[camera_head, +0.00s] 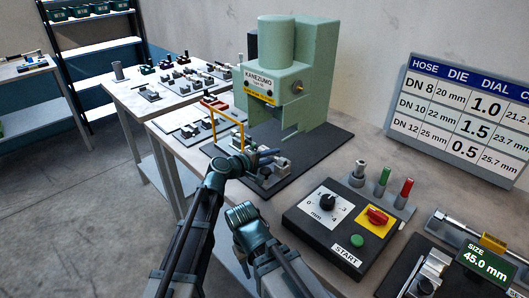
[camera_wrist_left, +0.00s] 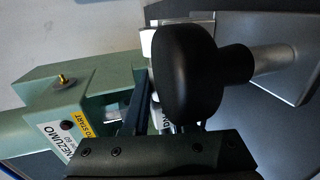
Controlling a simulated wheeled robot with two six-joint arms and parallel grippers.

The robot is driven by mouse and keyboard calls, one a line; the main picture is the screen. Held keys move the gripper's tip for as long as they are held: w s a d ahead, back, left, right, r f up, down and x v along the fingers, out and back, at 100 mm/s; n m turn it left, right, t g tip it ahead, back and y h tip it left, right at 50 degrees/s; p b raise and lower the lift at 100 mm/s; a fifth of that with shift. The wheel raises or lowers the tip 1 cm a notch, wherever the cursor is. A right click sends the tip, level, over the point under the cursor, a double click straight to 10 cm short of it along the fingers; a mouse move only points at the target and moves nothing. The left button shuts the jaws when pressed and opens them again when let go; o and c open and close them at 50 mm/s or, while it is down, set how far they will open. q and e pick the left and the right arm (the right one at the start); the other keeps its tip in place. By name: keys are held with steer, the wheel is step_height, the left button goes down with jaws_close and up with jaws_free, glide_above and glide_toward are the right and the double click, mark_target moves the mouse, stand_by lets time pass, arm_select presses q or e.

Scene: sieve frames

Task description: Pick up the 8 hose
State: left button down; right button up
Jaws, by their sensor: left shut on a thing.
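My left gripper (camera_head: 258,157) is above the low metal fixture blocks (camera_head: 272,172), in front of the green press (camera_head: 292,75). In the left wrist view it is shut on a black hose (camera_wrist_left: 188,75), whose round body fills the middle. A silver metal tube (camera_wrist_left: 272,57) sticks out to its right. A white label beside the hose shows part of "DN"; the number is hidden. In the head view the hose is too small and dark to tell from the gripper.
A control box (camera_head: 345,220) with a dial, a red switch and a START button stands right of my arms. Small coloured pegs (camera_head: 382,180) stand behind it. A yellow frame (camera_head: 222,122) stands left of the press. More parts lie on the back-left table (camera_head: 130,98).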

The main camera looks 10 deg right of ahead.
stand_by(0.4)
arm_select(q)
step_height(320, 180, up, 10)
steer(key=p, duration=1)
